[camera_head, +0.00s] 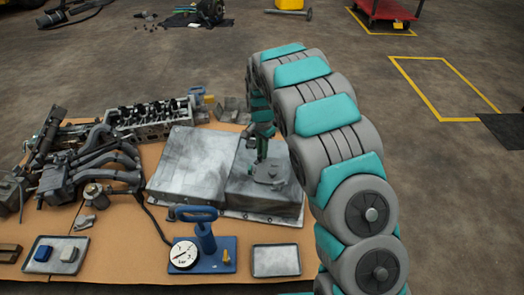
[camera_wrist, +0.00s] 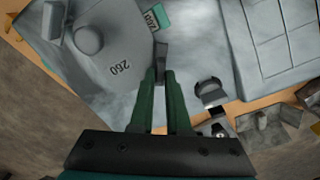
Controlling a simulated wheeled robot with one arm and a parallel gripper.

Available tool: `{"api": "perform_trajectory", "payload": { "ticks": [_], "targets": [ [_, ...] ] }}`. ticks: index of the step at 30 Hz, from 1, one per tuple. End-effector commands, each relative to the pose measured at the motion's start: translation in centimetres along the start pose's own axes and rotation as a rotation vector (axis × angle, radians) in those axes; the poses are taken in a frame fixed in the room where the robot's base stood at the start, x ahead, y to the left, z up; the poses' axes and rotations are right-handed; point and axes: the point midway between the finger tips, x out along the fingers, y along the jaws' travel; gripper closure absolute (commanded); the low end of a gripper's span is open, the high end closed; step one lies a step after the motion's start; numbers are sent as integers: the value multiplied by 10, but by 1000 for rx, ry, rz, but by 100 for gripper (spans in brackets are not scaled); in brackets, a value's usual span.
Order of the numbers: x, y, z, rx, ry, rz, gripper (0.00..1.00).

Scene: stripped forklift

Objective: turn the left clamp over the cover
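The round grey cover (camera_head: 270,172) lies on top of the right-hand metal housing (camera_head: 250,195). In the wrist view the cover (camera_wrist: 115,62) is at the upper left, with "260" marked on it. A small dark grey clamp (camera_wrist: 161,50) stands at the cover's edge. It points away from the cover's middle rather than lying over it. My gripper (camera_wrist: 163,76) has its narrow green fingers close together on either side of this clamp, apparently touching it. Another clamp-like block (camera_wrist: 53,20) is at the cover's far edge. In the head view my gripper (camera_head: 262,150) comes down at the cover's rear edge, which hides the clamp.
A flat metal housing (camera_head: 188,160) adjoins on the left. An engine block (camera_head: 150,118) and pipes (camera_head: 90,165) crowd the left. Small metal parts (camera_wrist: 265,130) lie right in the wrist view.

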Motion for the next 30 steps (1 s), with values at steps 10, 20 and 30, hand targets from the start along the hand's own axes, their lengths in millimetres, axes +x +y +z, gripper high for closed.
{"api": "perform_trajectory", "payload": {
  "ticks": [10,20,30],
  "targets": [
    [0,0,0,0,0,0,100],
    [0,0,0,-10,0,0,100],
    [-1,-1,1,-161,-2,1,100]
  ]
}}
